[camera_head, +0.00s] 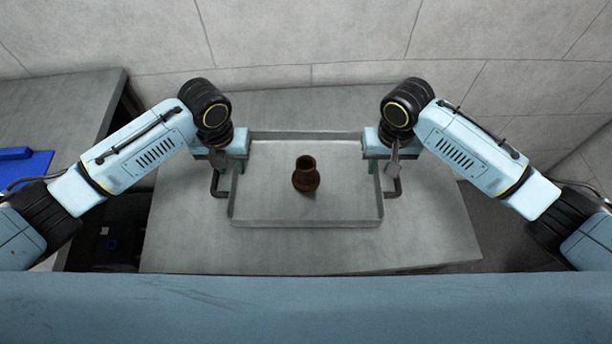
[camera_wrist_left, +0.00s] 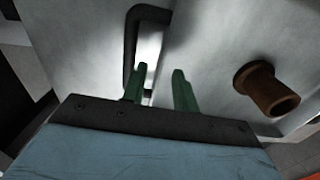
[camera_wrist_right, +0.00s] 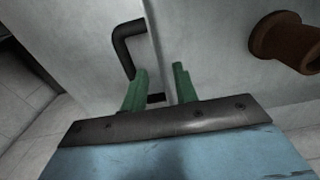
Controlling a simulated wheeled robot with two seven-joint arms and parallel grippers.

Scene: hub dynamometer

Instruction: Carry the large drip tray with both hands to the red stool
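The large grey metal drip tray (camera_head: 270,206) lies flat on a grey table, with a dark bent handle on its left side (camera_head: 217,186) and another on its right side (camera_head: 394,187). My left gripper (camera_head: 238,167) is at the left side of the tray, and my right gripper (camera_head: 373,167) is at the right side. In the left wrist view the green fingers (camera_wrist_left: 160,80) are apart beside the dark handle (camera_wrist_left: 131,40). In the right wrist view the fingers (camera_wrist_right: 158,78) are also apart beside the handle (camera_wrist_right: 124,45). No stool is recognizable.
A brown flanged, vase-like part (camera_head: 306,176) stands inside the tray near its middle. The table (camera_head: 300,255) has bare room around the tray. Another grey bench (camera_head: 55,105) with a blue item (camera_head: 22,165) is at the left. A tiled wall closes the back.

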